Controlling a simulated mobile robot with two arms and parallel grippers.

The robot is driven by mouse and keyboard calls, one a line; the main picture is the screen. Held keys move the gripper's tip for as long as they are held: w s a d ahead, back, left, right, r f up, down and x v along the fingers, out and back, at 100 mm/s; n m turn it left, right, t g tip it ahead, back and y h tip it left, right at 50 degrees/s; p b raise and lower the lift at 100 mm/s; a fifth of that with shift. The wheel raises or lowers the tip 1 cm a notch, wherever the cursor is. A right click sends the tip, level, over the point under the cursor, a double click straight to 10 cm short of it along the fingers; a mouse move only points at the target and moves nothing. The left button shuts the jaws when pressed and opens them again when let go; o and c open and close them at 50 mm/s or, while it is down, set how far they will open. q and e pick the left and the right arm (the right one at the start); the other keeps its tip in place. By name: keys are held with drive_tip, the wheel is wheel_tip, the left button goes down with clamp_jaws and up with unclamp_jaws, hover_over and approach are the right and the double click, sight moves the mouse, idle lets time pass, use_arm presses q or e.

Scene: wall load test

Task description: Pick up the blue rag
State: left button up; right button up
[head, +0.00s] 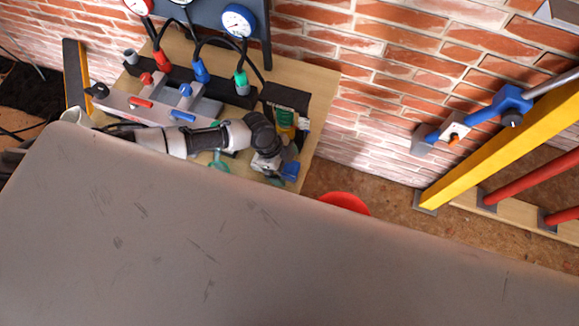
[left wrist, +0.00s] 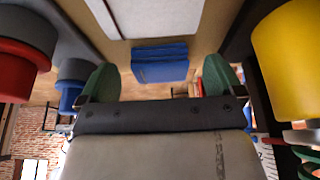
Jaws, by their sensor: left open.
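The blue rag (left wrist: 160,62) shows in the left wrist view as a folded, layered block on the wooden bench top. It lies ahead of my left gripper (left wrist: 158,78), between the lines of its two green fingertips. The gripper is open and I see nothing held in it. In the head view my left gripper (head: 268,163) is over the right end of the bench, with a small blue patch (head: 290,171), which looks like the rag, beside it. My arm partly hides that area. My right gripper is not in view.
The wooden bench (head: 322,95) carries a manifold with coloured valves and hoses (head: 201,72) leading to gauges (head: 238,20). In the left wrist view, a yellow cylinder (left wrist: 292,60) and red knob (left wrist: 22,75) flank my gripper. A red round object (head: 345,202) is right of the bench.

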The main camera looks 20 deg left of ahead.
use_arm(q)
drive_tip(key=shift+d+f, duration=0.15)
drive_tip(key=shift+f, duration=0.25)
drive_tip(key=c, duration=1)
drive_tip(key=shift+r, duration=0.1)
drive_tip(key=shift+r, duration=0.45)
wheel_tip(320, 180, up, 2)
drive_tip(key=shift+w+r+b, duration=0.1)
drive_tip(key=shift+r+b, duration=0.1)
drive_tip(key=shift+b, duration=0.25)
drive_tip(key=s+d+r+b, duration=0.1)
drive_tip(key=s+d+r, duration=0.1)
drive_tip(key=s+r, duration=0.5)
drive_tip(key=s, duration=0.4)
drive_tip(key=shift+s+d+r, duration=0.2)
drive_tip(key=shift+s+r, duration=0.05)
drive_tip(key=shift+s, duration=0.05)
